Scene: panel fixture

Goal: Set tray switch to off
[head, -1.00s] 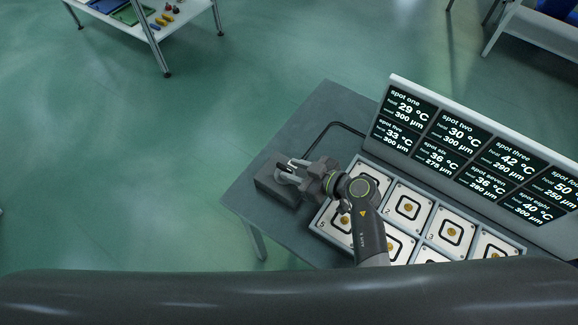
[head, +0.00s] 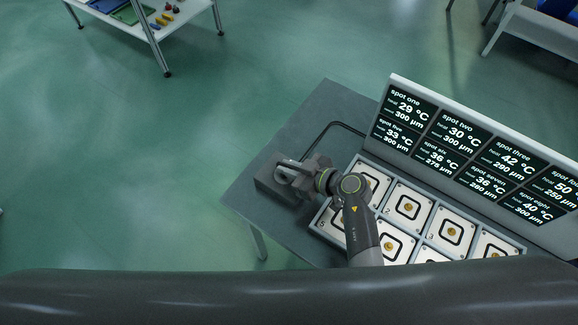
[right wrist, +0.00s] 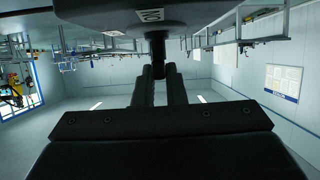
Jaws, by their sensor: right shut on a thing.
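The tray switch is a dark grey box (head: 274,192) at the left end of the grey table in the head view. In the right wrist view its dark body (right wrist: 110,14) fills the top, with the letters "ON" upside down on it. A thin dark lever (right wrist: 158,50) comes from it towards my gripper. My right gripper (head: 284,172) is over the box in the head view. In the right wrist view its two fingers (right wrist: 159,82) are shut on the lever. The lever's exact position is hidden in the head view. My left gripper is out of view.
A tray of numbered square plates (head: 408,208) lies right of the switch, partly under my right arm. A raised panel of spot readouts (head: 440,150) stands behind it. A black cable (head: 325,130) runs between box and panel. The table (head: 325,100) is clear behind the box.

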